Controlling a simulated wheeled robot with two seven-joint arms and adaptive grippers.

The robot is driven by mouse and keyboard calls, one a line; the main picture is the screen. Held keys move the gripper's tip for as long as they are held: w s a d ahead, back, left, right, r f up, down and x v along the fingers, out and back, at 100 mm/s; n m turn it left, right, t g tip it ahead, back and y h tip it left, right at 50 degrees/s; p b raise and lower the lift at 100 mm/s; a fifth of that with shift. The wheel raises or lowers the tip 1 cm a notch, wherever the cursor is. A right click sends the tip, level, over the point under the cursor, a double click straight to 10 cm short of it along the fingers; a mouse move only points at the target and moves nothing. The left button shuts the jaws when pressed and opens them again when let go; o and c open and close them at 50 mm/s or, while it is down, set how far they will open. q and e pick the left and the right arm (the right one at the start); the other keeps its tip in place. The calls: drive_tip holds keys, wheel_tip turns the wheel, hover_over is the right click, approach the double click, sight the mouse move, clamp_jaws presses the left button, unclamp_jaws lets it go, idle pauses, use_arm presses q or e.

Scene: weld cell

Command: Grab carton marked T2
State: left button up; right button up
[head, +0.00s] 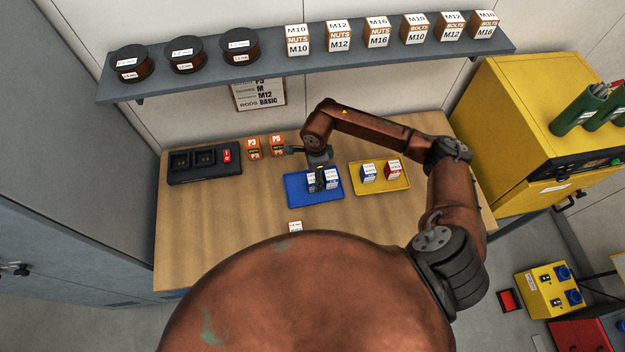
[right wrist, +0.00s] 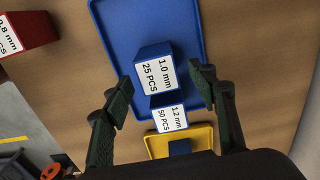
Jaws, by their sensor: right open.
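No label reading T2 is legible in either view. My right gripper (head: 319,180) reaches down over the blue tray (head: 297,197), partly hiding two blue cartons in it. In the right wrist view the gripper (right wrist: 162,88) is open. A blue carton labelled 1.0 mm 25 PCS (right wrist: 153,75) shows between and beyond the fingertips, in the blue tray (right wrist: 105,20). A second carton labelled 1.2 mm 50 PCS (right wrist: 169,119) shows nearer the palm, between the fingers. Neither is gripped. My left gripper is out of view.
A yellow tray (head: 381,188) holds a blue carton (head: 368,173) and a red carton (head: 393,171). A red carton (right wrist: 25,32) stands on the table. Orange P3 (head: 254,148) and P5 (head: 277,146) boxes and a black case (head: 205,163) stand behind. The table's front left is clear.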

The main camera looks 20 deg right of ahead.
drive_tip(key=shift+a+f+p, duration=0.15)
drive_tip(key=shift+f+p, duration=0.45)
drive_tip(key=shift+f, duration=1.5)
drive_tip(key=c, duration=1.3)
